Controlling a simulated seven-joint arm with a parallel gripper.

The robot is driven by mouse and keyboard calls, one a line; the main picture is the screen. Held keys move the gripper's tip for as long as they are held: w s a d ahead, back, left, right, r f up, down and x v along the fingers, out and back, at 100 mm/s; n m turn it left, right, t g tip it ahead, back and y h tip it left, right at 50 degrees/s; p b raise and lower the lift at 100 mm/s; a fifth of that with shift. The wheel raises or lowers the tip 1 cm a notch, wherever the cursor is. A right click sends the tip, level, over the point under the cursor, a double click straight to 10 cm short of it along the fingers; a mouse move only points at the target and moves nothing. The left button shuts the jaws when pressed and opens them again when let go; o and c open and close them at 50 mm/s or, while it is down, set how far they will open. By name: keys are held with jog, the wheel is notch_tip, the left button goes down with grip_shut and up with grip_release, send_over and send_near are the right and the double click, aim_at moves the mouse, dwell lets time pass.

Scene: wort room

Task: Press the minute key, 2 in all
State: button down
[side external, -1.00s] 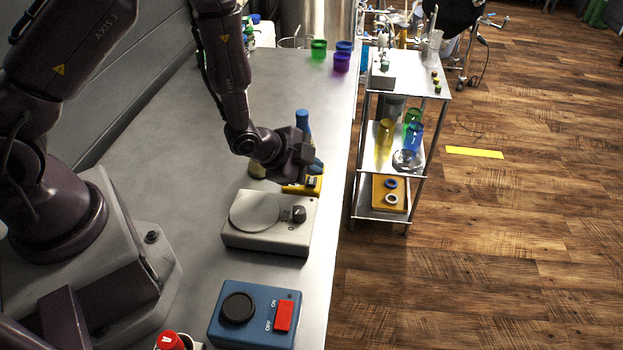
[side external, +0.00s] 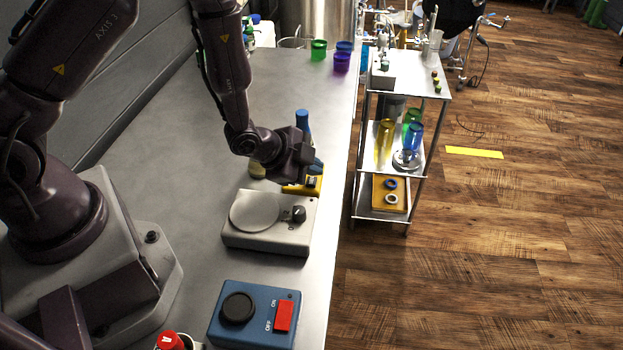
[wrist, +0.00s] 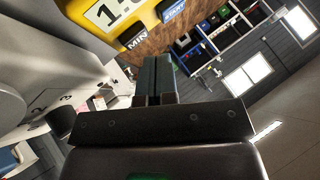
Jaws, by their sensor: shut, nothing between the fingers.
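The yellow timer (side external: 290,188) lies on the bench behind the grey scale, partly hidden by my gripper in the side view. In the wrist view the timer (wrist: 155,22) is at the top, with its pale display (wrist: 105,14) partly cut off. The dark minute key (wrist: 137,41), marked MIN, is beside a blue START key (wrist: 174,11). My gripper (wrist: 156,62) is shut and empty, with its fingertips close to the minute key in the picture. I cannot tell whether they touch it.
The grey scale (side external: 255,210) with a round plate and knob is in front of the timer. A blue box (side external: 255,318) with a red switch is nearer. A blue-topped bottle (side external: 302,120) stands just behind my gripper. A steel cart (side external: 420,87) stands beyond the bench edge.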

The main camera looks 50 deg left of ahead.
aim_at(312, 183)
jog(key=shift+f, duration=0.1)
jog(key=shift+f, duration=0.3)
jog(key=shift+f, duration=0.45)
dwell(0.8)
jog(key=shift+r, duration=0.9)
jog(key=shift+r, duration=0.1)
jog(key=shift+r, duration=2.4)
